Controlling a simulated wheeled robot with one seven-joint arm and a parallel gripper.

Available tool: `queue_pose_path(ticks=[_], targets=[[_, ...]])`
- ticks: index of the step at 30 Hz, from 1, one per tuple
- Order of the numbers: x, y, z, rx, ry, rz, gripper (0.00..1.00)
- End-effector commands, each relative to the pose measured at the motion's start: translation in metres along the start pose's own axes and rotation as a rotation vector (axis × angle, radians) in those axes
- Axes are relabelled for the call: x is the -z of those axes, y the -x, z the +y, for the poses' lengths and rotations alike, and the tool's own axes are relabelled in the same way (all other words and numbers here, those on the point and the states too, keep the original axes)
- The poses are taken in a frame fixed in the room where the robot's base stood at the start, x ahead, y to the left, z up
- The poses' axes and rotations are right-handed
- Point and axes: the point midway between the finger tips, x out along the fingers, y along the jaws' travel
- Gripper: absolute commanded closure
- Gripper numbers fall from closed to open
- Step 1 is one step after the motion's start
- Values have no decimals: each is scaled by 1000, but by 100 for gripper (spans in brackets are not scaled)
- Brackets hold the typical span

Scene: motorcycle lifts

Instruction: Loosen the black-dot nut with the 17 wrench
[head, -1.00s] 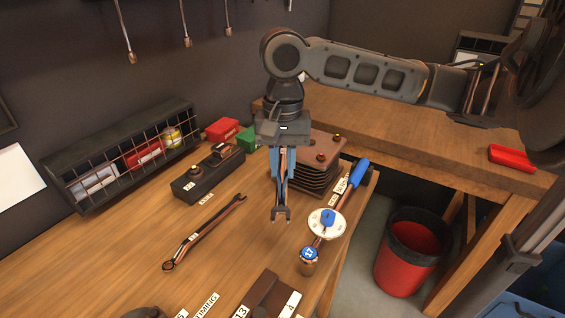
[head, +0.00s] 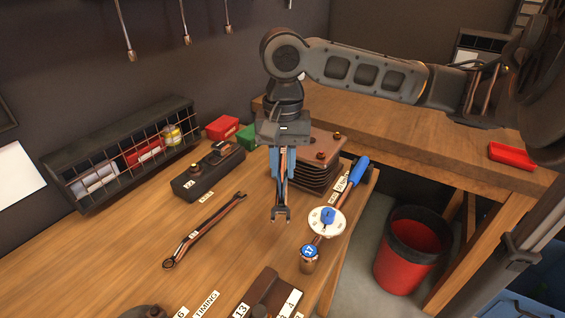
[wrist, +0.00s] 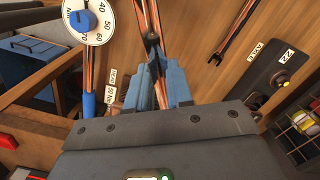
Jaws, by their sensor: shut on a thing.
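My gripper (head: 282,166) is shut on a dark wrench with coppery edges (head: 281,212). The wrench hangs upright above the bench, open jaw down. The wrist view shows the gripper's blue fingers (wrist: 155,68) around its shaft (wrist: 149,20). Its size marking cannot be read. A similar wrench (head: 205,230) lies on the bench to the left; its label is too small to read. Nuts show on the finned block (head: 318,175) behind my gripper and on the dark fixture (head: 207,175) marked 22 and AXLE. I cannot make out a black dot on any of them.
A blue-handled torque wrench with a white dial (head: 327,222) lies right of the held wrench. A socket with a blue 17 cap (head: 309,255) stands nearby. A brown block (head: 266,291) is at the front. A caged bin rack (head: 120,155) stands at the back left.

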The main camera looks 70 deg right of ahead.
Motion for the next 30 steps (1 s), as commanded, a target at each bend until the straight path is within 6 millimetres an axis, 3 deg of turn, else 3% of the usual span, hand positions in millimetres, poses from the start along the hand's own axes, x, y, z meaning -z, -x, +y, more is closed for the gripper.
queue_pose_path(ticks=[19, 30], targets=[[0, -3, 1, 0, 6, 0, 100], [5, -3, 30, -14, 207, 1, 100]])
